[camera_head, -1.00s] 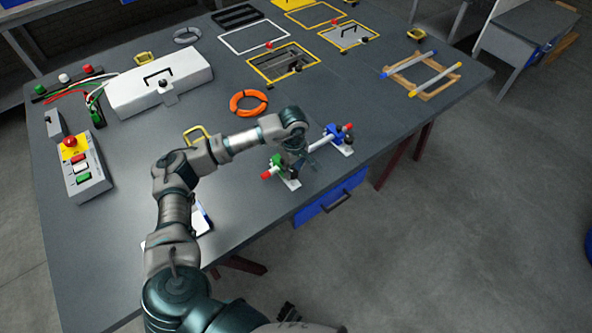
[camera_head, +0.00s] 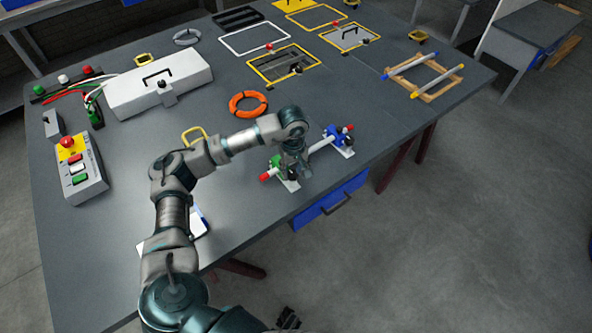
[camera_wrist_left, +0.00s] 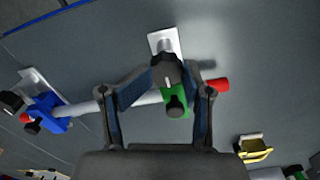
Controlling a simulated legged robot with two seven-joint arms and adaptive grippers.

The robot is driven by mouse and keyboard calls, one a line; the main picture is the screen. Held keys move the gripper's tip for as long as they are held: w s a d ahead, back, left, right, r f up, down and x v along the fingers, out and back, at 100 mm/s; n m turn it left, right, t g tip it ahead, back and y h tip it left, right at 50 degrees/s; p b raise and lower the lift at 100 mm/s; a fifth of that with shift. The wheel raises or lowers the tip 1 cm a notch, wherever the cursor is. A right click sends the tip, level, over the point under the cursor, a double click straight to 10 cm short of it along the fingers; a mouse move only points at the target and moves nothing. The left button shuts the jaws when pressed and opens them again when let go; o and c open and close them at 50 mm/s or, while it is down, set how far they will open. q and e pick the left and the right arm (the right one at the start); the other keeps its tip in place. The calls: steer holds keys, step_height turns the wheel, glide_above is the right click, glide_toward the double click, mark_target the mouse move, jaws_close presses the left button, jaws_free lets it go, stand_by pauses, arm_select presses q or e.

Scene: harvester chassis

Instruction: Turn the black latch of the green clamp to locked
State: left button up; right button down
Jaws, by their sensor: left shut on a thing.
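The green clamp (camera_head: 276,161) holds a white rod with red ends near the table's front edge. In the left wrist view, the green clamp (camera_wrist_left: 175,94) sits below its white base plate. The black latch (camera_wrist_left: 168,72) stands between my fingers. My left gripper (camera_head: 298,168) is over the clamp and hides part of it in the head view. In the left wrist view, my left gripper (camera_wrist_left: 169,73) is shut on the latch, one finger on each side. A black knob (camera_wrist_left: 175,107) shows on the clamp. My right gripper does not show.
A blue clamp (camera_head: 332,134) holds the rod's other end. An orange ring (camera_head: 248,103), a yellow handle (camera_head: 193,134) and a white case (camera_head: 160,82) are farther back or left. A button box (camera_head: 82,170) stands at the left. The table between ring and clamps is fairly clear.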

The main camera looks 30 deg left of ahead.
mark_target(292, 172)
arm_select(q)
steer(key=shift+s+a+f, duration=0.15)
steer(key=shift+s+f, duration=0.15)
steer(key=shift+f, duration=0.1)
steer(key=o, duration=0.6)
steer(key=shift+o, duration=0.2)
steer(key=shift+a, duration=0.15)
steer(key=shift+r, duration=0.2)
step_height(292, 172, up, 12)
steer(key=shift+w, duration=0.15)
